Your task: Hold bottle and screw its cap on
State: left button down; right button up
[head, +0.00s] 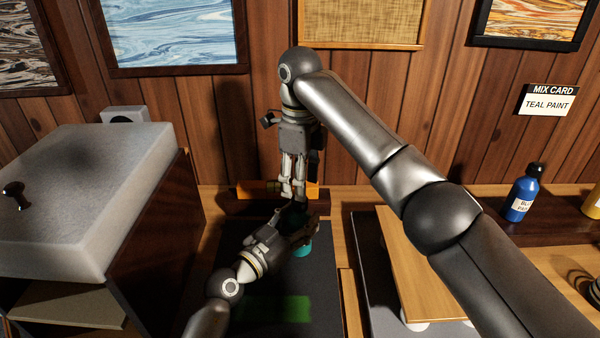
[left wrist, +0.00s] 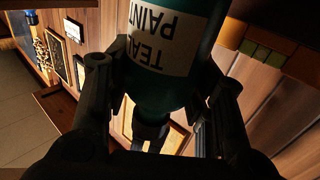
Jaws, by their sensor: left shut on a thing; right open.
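A teal bottle with a white "TEAL PAINT" label shows upside down in the left wrist view (left wrist: 160,45). In the head view only a bit of its teal body (head: 303,251) shows below my left gripper (head: 305,229). The left gripper is shut on the bottle from the side, one finger on each side of it. My right gripper (head: 293,190) points straight down just above the bottle's top, its fingers open. Something dark is between or just below the right fingertips. I cannot tell whether it is the cap or whether it touches the bottle's neck.
A dark mat (head: 236,262) with a green patch (head: 275,309) lies under the grippers. A wooden board (head: 428,275) stands to the right. A blue paint bottle with a black cap (head: 523,193) stands on the shelf at right. A large grey-topped cabinet (head: 85,195) blocks the left.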

jog(key=n, duration=0.4)
jog(key=shift+r, duration=0.25)
jog(key=n, duration=0.4)
jog(key=shift+a+r+n, duration=0.1)
jog(key=shift+r+n, duration=0.05)
jog(key=shift+n, duration=0.25)
jog(key=n, duration=0.4)
jog(key=shift+r, duration=0.2)
jog(key=n, duration=0.5)
jog(key=shift+r, duration=0.2)
jog(key=n, duration=0.4)
jog(key=shift+r, duration=0.2)
jog(key=n, duration=0.4)
jog(key=shift+r+n, duration=0.15)
jog(key=shift+n, duration=0.25)
jog(key=n, duration=0.4)
jog(key=shift+r, duration=0.2)
jog(key=n, duration=0.5)
jog(key=shift+r+n, duration=0.2)
jog(key=shift+n, duration=0.1)
